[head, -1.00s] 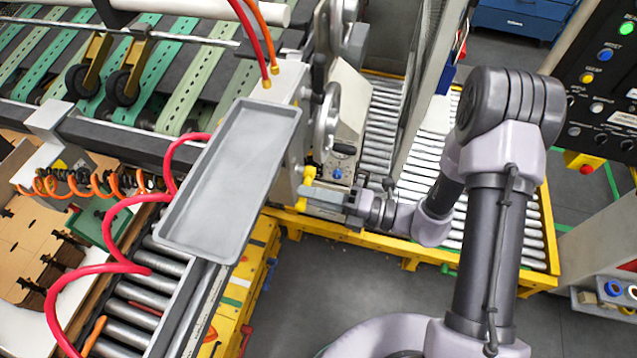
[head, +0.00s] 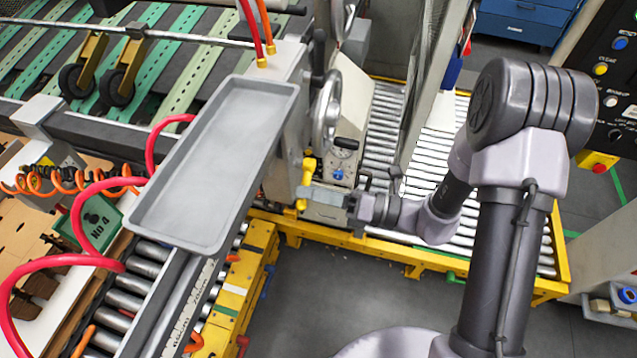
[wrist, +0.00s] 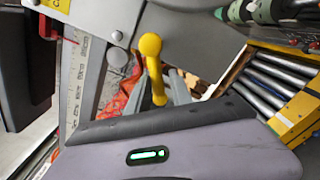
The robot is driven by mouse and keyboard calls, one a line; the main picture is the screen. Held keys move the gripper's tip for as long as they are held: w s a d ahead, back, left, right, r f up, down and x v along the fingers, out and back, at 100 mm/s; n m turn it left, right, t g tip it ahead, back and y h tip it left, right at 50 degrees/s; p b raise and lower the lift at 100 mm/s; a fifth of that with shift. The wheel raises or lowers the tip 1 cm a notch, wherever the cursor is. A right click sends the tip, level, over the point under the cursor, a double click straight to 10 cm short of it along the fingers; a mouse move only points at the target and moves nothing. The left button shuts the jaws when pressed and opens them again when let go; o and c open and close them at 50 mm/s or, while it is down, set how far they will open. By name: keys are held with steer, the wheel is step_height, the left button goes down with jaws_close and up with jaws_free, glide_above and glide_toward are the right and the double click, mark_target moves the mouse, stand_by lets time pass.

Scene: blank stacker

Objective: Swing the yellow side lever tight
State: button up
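The yellow side lever (head: 305,181) is on the side of the grey machine body, to the right of the long grey tray, and looks roughly upright. In the wrist view the lever (wrist: 152,62) shows a round yellow knob and a stem running down between my grey fingers. My gripper (head: 312,194) reaches in from the right, with its fingertips at the lever's lower part. In the wrist view my gripper (wrist: 164,90) has one finger on each side of the stem. Whether the fingers press on it cannot be made out.
The grey tray (head: 145,218) is left of the lever. A handwheel (head: 327,108) and a panel with a blue knob (head: 338,174) sit close by. A yellow-framed roller conveyor (head: 455,266) runs behind my arm. Dark floor (head: 310,290) is open in front.

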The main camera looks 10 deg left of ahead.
steer(key=shift+w+f+n+b, duration=0.3)
steer(key=shift+w+n+b, duration=0.05)
steer(key=shift+n+b, duration=0.65)
steer(key=shift+w+f+n+b, duration=0.35)
steer(key=shift+n+b, duration=0.5)
steer(key=shift+b, duration=0.25)
steer(key=shift+w+f+n+b, duration=0.3)
steer(key=shift+n+b, duration=0.65)
steer(key=shift+b, duration=0.1)
steer(key=n+b, duration=0.1)
steer(key=w+n+b, duration=0.1)
steer(key=n+b, duration=0.2)
steer(key=b, duration=0.1)
steer(key=shift+w+d+f, duration=0.15)
steer(key=shift+w+f, duration=0.05)
steer(key=shift+w, duration=0.2)
steer(key=shift+w+r+n+b, duration=0.1)
steer(key=shift+w+n+b, duration=0.2)
steer(key=shift+n+b, duration=0.5)
steer(key=d, duration=0.9)
steer(key=shift+s+b, duration=0.35)
steer(key=shift+r, duration=0.1)
